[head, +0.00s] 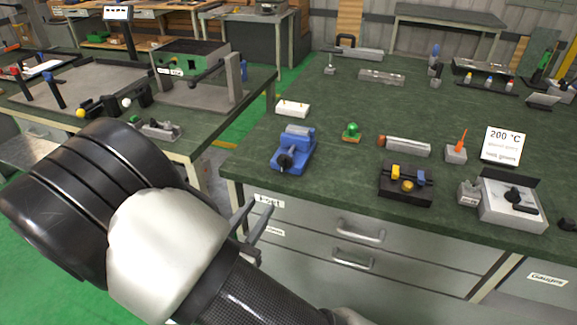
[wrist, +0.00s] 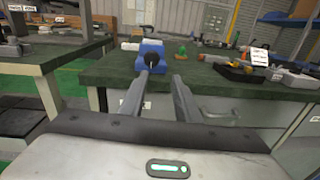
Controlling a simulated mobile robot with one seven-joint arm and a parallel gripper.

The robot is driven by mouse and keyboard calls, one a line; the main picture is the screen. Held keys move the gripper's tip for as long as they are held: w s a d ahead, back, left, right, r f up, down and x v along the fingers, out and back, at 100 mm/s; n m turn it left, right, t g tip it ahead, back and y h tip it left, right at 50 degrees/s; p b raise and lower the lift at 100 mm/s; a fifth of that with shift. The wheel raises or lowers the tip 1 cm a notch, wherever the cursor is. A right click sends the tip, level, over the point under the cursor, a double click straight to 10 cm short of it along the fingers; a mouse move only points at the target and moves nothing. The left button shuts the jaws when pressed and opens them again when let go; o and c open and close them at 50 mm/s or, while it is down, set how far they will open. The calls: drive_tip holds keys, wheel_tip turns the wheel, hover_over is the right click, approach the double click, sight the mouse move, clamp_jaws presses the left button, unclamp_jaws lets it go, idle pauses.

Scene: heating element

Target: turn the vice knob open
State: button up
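A blue vice (head: 295,148) sits on the green workbench near its front left corner, with a dark knob (head: 285,160) on its front face. The vice also shows in the wrist view (wrist: 150,52), with its knob (wrist: 152,60) facing me. My gripper (wrist: 165,75) is open, its two grey fingers apart with nothing between them. In the head view the gripper (head: 258,222) shows beyond my arm, below the vice and before the drawers.
The green bench (head: 330,185) also holds a black block with yellow parts (head: 405,183), a grey box with a dial (head: 511,203), a green-topped piece (head: 352,131) and a white block (head: 292,108). Drawers with handles (head: 361,229) are under its front edge. Another bench stands left.

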drive_tip(key=a+f, duration=0.1)
drive_tip(key=n+b, duration=0.1)
drive_tip(key=b, duration=0.1)
approach(282, 165)
drive_tip(key=shift+t+y, duration=0.3)
drive_tip(key=shift+y, duration=0.1)
drive_tip(key=x, duration=0.8)
drive_tip(key=shift+s+d, duration=0.1)
drive_tip(key=shift+d, duration=0.1)
clamp_jaws()
